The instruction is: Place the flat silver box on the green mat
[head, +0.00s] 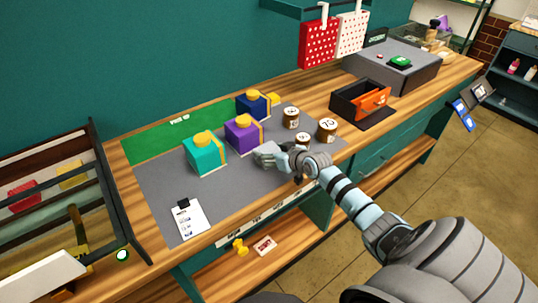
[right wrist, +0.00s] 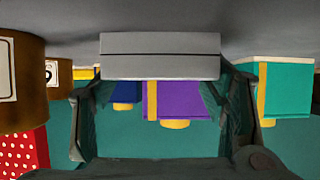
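The flat silver box (right wrist: 160,57) spans the space at my right fingertips in the right wrist view, which looks upside down. My right gripper (head: 264,156) is low over the grey work mat, right of the purple box. In the right wrist view a finger of the right gripper (right wrist: 160,85) reaches each end of the silver box. I cannot tell whether they press on it. The green mat (head: 150,146) lies at the back left of the counter, mostly bare. My left gripper is not in view.
Teal (head: 205,155), purple (head: 243,136) and blue (head: 250,106) gift boxes stand between the right gripper and the green mat. Brown round tins (head: 327,129) stand to the right. A clipboard (head: 187,220) lies at the front, and a dark rack (head: 100,190) is at the left.

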